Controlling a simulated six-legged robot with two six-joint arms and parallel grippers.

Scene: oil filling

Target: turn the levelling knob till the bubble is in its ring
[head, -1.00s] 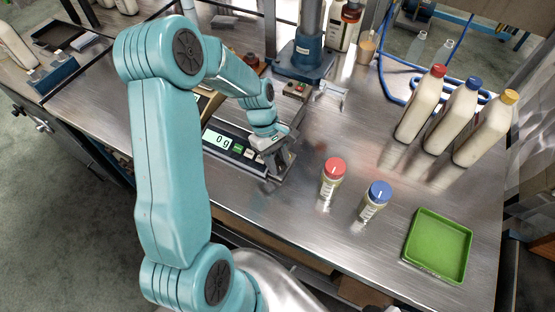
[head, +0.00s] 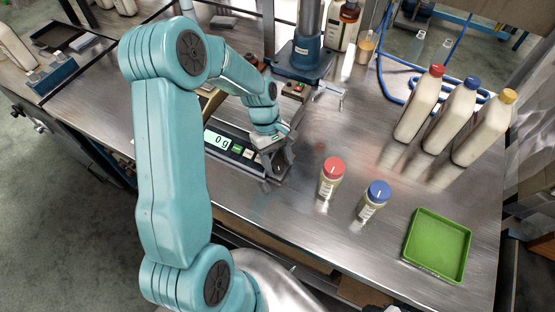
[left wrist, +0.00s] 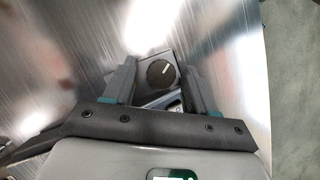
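The bench scale (head: 232,150) has a lit display reading 0 g and stands left of centre on the steel bench. My left gripper (head: 282,166) points down at the scale's right end in the head view, where it hides the knob. In the left wrist view, the round dark levelling knob (left wrist: 161,74) with a white mark lies between the two fingers of my left gripper (left wrist: 159,68). The fingers are apart, with visible gaps on both sides of the knob. I cannot make out the bubble or its ring. My right gripper is not in view.
A red-capped jar (head: 331,180) and a blue-capped jar (head: 373,202) stand right of the gripper. A green tray (head: 438,270) lies at front right. Several tall bottles (head: 419,104) stand at back right. A blue-based stand (head: 303,58) is behind the scale.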

